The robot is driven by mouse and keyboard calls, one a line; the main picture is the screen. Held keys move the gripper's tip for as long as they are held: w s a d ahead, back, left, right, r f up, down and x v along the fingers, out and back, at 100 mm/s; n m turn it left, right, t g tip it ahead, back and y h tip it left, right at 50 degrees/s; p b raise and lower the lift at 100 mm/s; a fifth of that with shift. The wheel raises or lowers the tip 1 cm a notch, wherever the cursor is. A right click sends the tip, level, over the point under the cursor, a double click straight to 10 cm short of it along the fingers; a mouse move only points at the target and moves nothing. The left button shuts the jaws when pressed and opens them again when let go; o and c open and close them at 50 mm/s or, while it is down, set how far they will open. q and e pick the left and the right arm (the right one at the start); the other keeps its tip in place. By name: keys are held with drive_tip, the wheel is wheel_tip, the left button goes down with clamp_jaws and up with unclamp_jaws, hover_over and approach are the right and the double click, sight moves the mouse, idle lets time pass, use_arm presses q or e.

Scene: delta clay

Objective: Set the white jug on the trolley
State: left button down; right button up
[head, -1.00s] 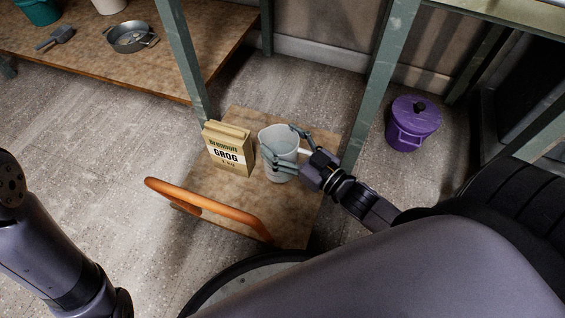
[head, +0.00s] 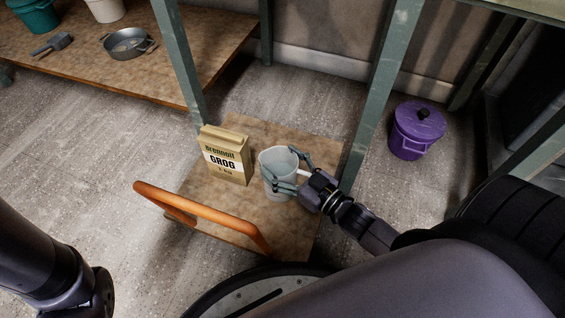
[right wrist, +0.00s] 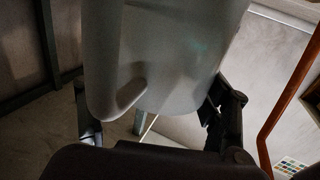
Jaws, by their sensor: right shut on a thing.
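The white jug (head: 279,160) is upright over the wooden deck of the trolley (head: 232,225), right of a paper bag of grog. My right gripper (head: 290,177) is shut on the jug from its right side, with fingers around its body. The jug's pale body (right wrist: 165,60) fills the upper middle of the right wrist view, between the fingers of my right gripper (right wrist: 155,120). I cannot tell whether the jug's base touches the deck. My left arm shows at the lower left of the head view, but its gripper is out of view.
The grog bag (head: 226,158) stands on the trolley, close left of the jug. The trolley's orange handle (head: 200,212) rises along its near side. Green posts (head: 378,95) stand behind and at the right. A purple lidded pot (head: 416,130) is on the floor to the right.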

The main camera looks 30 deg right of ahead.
drive_tip(key=o, duration=1.9)
drive_tip(key=shift+o, duration=0.2)
